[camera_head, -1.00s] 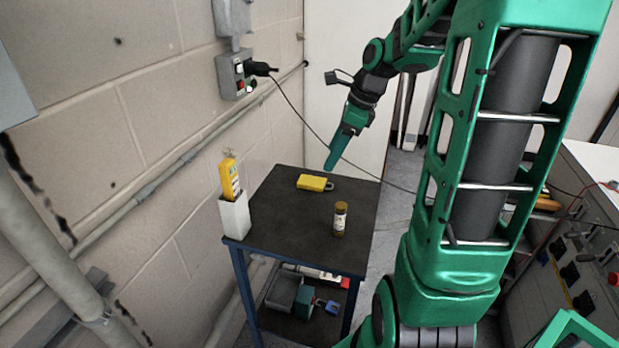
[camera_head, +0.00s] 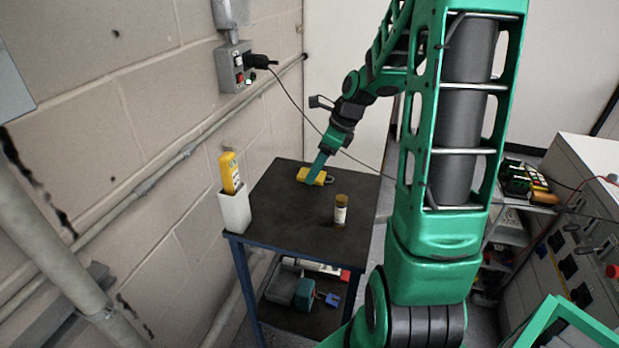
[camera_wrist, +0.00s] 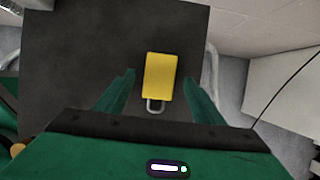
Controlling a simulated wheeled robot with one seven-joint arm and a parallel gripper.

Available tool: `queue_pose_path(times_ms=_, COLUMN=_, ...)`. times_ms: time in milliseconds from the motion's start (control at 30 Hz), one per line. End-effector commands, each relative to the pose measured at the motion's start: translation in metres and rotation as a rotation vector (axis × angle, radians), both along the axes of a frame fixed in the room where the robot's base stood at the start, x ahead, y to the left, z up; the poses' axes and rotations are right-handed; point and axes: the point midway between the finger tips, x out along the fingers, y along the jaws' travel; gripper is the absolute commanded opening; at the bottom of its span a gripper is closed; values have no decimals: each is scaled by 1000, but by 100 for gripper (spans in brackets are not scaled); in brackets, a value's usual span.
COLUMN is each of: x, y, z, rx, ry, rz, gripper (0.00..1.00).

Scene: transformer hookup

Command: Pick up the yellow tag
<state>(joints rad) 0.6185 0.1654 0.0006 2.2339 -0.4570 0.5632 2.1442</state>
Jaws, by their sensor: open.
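The yellow tag (camera_head: 311,175) lies flat on the dark top of the small table, toward its back. It is a yellow block with a grey metal loop at one end. In the wrist view the tag (camera_wrist: 160,77) sits between the two green fingers of my gripper (camera_wrist: 159,88), with a gap on each side and its loop toward the palm. My gripper (camera_head: 318,168) is open and empty. In the head view its fingers are just at the tag and hide part of it; whether they touch it I cannot tell.
An amber bottle (camera_head: 340,210) stands on the tabletop (camera_head: 285,215) nearer the front. A white holder (camera_head: 235,211) with a yellow device (camera_head: 229,172) is at the left edge. A black cable (camera_head: 300,112) hangs from the wall socket (camera_head: 233,66) behind my arm.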

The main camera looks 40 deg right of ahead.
Motion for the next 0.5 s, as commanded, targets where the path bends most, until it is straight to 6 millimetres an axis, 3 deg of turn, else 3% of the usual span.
queue_pose_path(times_ms=133, x=3, y=3, z=-11, rx=1, ry=1, rz=0, gripper=62)
queue_pose_path(times_ms=367, x=4, y=3, z=-12, rx=-1, ry=-1, rz=1, gripper=62)
queue_pose_path(times_ms=500, x=4, y=3, z=-12, rx=-1, ry=-1, rz=1, gripper=34)
